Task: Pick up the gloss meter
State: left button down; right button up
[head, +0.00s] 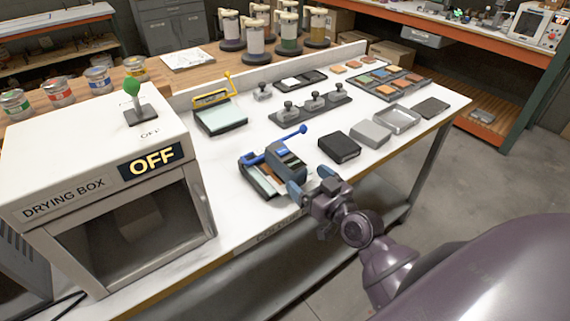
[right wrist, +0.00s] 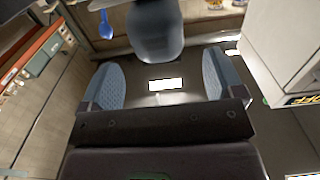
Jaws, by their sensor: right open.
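A blue-grey and dark device (head: 287,158), which looks like the gloss meter, sits near the front edge of the white table, partly over a dark tray holding a panel. My right gripper (head: 312,181) is open at its near side, with the blue finger pads spread. In the right wrist view a rounded grey body (right wrist: 155,32) lies ahead of the right gripper (right wrist: 162,80), and a small bright rectangle shows between the pads. I cannot tell whether the pads touch the device. My left gripper is out of view.
A blue-handled tray (head: 260,180) lies beside the device. A black box (head: 339,147) and a grey block (head: 370,132) stand to its right. The drying box (head: 85,185), reading OFF, fills the left. Weights in a rack (head: 312,106) stand behind. Some bare tabletop lies left of the tray.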

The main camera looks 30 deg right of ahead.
aim_at(295, 164)
jog(key=shift+w+a+p, duration=0.2)
jog(key=shift+w+p, duration=0.15)
jog(key=shift+w, duration=2.5)
jog(key=c, duration=1.1)
jog(key=shift+c, duration=0.8)
jog(key=shift+r, duration=0.15)
